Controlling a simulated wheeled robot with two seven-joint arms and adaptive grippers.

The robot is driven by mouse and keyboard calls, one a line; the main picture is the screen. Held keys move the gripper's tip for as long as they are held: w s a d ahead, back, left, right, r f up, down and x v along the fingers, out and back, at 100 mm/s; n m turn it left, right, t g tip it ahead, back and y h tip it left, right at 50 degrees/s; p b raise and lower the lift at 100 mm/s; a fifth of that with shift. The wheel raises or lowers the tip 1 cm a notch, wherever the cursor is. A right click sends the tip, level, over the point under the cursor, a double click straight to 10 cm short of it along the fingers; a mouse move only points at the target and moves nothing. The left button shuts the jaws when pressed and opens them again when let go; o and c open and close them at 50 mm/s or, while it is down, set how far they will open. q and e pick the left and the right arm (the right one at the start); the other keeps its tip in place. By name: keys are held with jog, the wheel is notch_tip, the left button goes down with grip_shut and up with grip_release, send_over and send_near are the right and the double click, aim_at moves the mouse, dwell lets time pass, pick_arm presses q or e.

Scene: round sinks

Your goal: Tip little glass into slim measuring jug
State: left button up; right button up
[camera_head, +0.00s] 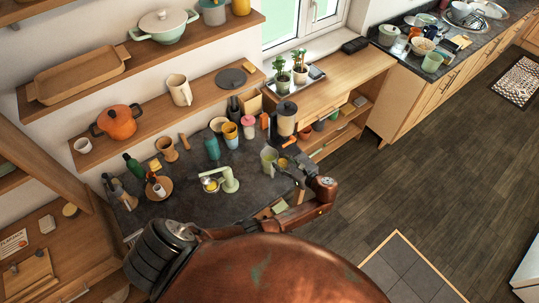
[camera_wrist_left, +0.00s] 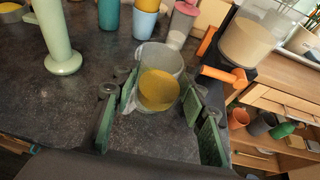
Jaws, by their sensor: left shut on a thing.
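A clear little glass (camera_wrist_left: 160,78) with yellow contents stands upright between the fingers of my left gripper (camera_wrist_left: 158,122) in the left wrist view. The gripper is shut on it, with a green-padded finger on each side. In the head view the glass (camera_head: 268,157) shows small and greenish, beside my left gripper (camera_head: 284,168) near the right side of the dark counter. I cannot tell for sure which vessel is the slim measuring jug. My right gripper is not in view.
A pale green stand (camera_head: 230,180) is left of the glass; its post (camera_wrist_left: 55,35) shows in the wrist view. A clear container with an orange handle (camera_wrist_left: 240,40) stands to the right. Several cups and bottles crowd the back. Bare dark counter (camera_wrist_left: 60,105) lies left of my gripper.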

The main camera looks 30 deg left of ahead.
pick_arm(q)
jog(key=shift+w+a+r+g+h, duration=0.2)
jog(key=shift+a+r+g+h, duration=0.25)
jog(key=shift+h, duration=0.45)
jog(key=shift+w+a+r+g+h, duration=0.15)
jog(key=shift+w+a+r+h, duration=0.1)
jog(key=shift+a+h, duration=0.5)
jog(key=shift+w+a+r+g+h, duration=0.2)
jog(key=shift+a+g+h, duration=0.3)
jog(key=shift+h, duration=0.7)
jog(key=shift+w+a+r+g+h, duration=0.15)
jog(key=shift+a+g+h, duration=0.15)
jog(key=shift+a+h, duration=0.6)
jog(key=shift+d+f+h, duration=0.1)
jog(key=shift+d+h, duration=0.1)
jog(key=shift+h, duration=0.35)
jog(key=shift+r+g+h, duration=0.4)
jog(key=shift+h, duration=0.4)
jog(key=shift+a+f+g+h, duration=0.1)
jog(key=shift+f+g+h, duration=0.25)
jog(key=shift+h, duration=0.45)
jog(key=shift+a+f+g+h, duration=0.15)
jog(key=shift+f+h, duration=0.25)
jog(key=shift+h, duration=0.4)
dwell(0.6)
jog(key=shift+d+r+h, duration=0.15)
jog(key=shift+h, duration=0.35)
